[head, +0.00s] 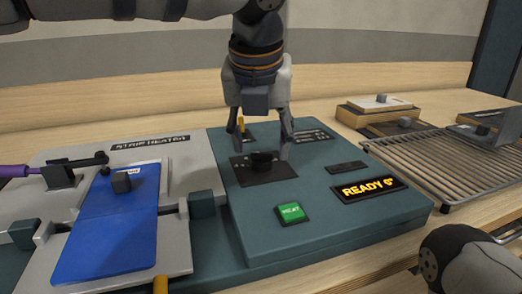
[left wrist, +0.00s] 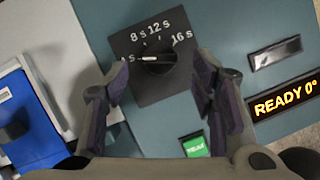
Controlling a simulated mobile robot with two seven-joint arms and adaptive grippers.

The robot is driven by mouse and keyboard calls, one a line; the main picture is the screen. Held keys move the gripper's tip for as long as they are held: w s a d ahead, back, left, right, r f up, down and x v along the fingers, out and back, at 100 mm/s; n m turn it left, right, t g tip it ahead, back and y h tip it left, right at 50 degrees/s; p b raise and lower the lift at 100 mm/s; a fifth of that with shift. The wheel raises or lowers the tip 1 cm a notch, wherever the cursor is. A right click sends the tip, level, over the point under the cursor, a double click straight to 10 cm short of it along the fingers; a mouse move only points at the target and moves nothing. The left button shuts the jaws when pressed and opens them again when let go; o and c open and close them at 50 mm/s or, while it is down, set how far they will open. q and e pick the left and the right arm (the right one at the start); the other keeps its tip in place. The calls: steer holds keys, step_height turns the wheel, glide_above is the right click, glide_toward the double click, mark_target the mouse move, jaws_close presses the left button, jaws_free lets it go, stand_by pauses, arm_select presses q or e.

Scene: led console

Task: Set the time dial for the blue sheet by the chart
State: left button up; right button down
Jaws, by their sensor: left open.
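The black time dial (head: 262,160) sits on a dark plate on the teal console. In the left wrist view the dial (left wrist: 158,60) has its white pointer toward the leftmost mark, whose label is partly hidden; 8 s, 12 s and 16 s are readable. My left gripper (head: 262,140) is open above the dial, with its fingers (left wrist: 157,78) on either side and apart from it. The blue sheet (head: 110,235) lies on the grey strip heater at left, with a dark block on it. I cannot identify the chart for sure. My right gripper is not in view.
The green button (head: 291,213) and the display (head: 369,190), reading READY 0°, are on the console. A wire rack (head: 440,160) stands at right. A purple-handled lever (head: 60,168) is at far left.

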mark_target(262, 159)
arm_select(q)
steer(key=shift+x, duration=1.3)
steer(key=c, duration=1.1)
steer(key=m+p, duration=0.1)
steer(key=r+m+h+p, duration=0.1)
steer(key=m+p, duration=0.1)
steer(key=shift+a+p, duration=0.2)
steer(key=shift+p, duration=0.1)
steer(key=shift+c, duration=0.2)
steer(key=shift+f+m, duration=0.2)
steer(key=shift+m, duration=0.2)
steer(key=shift+w+f+m+h, duration=0.1)
steer(key=shift+f+m+h, duration=0.1)
steer(key=shift+m+h, duration=0.45)
steer(key=shift+w+a+f+m+g+h, duration=0.15)
steer(key=shift+m+g, duration=0.2)
steer(key=shift+m, duration=0.6)
steer(key=shift+s+a+r+m+g+h, duration=0.1)
steer(key=shift+m+g, duration=0.25)
steer(key=shift+m, duration=0.55)
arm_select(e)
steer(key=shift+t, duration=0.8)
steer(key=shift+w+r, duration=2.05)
